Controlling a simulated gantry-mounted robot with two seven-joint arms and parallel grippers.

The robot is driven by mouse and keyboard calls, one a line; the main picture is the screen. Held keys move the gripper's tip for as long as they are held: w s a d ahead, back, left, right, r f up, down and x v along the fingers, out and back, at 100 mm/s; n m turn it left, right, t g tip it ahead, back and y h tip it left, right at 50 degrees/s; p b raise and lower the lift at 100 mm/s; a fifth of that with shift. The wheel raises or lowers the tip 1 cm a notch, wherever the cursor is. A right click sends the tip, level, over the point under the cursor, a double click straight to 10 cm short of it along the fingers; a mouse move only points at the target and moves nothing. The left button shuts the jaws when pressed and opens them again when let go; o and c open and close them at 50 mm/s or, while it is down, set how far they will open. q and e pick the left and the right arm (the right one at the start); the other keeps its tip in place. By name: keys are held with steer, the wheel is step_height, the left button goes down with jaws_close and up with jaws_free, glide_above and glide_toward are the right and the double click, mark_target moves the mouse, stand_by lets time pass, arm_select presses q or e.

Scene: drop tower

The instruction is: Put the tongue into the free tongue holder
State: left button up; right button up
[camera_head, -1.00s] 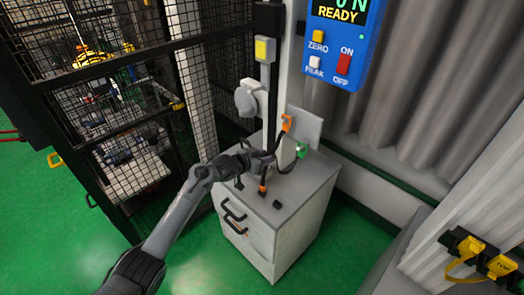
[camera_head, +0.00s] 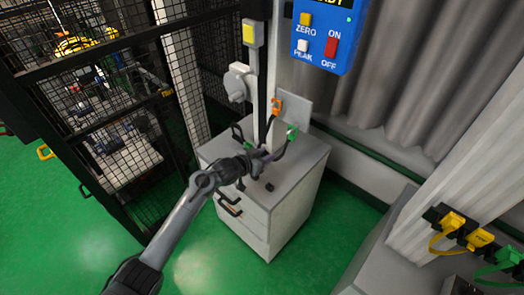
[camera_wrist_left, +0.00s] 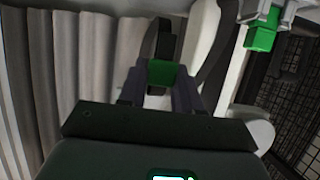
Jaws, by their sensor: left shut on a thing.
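My left gripper (camera_head: 266,156) reaches over the grey cabinet (camera_head: 300,185) from the left. In the left wrist view its fingers (camera_wrist_left: 160,88) are shut on a green piece (camera_wrist_left: 162,73) with a dark strap-like part beyond it. I cannot tell for sure that this is the tongue. Another green block (camera_wrist_left: 262,38) sits in a pale fitting at the upper right of that view. In the head view, an orange piece (camera_head: 277,105) and a green piece (camera_head: 291,132) are by the pale post, just beyond the gripper. My right gripper is not in view.
A rack with yellow pieces (camera_head: 452,222) and a green piece (camera_head: 509,255) is on the right. A mesh fence (camera_head: 110,130) stands at the left. A blue force display (camera_head: 325,38) hangs above. Green floor is open in front.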

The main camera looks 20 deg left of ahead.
arm_select(q)
steer(key=shift+s+d+f+b, duration=0.5)
steer(key=shift+f+b, duration=0.7)
steer(key=shift+f, duration=0.5)
steer(key=shift+s+d+f+b, duration=0.35)
steer(key=shift+d+f+b, duration=0.25)
steer(key=shift+f+b, duration=0.85)
steer(key=shift+s+d+f+b, duration=0.5)
steer(key=shift+f+b, duration=0.45)
steer(key=shift+f, duration=1)
steer(key=shift+w, duration=0.1)
steer(key=shift+f, duration=0.2)
steer(key=o, duration=0.9)
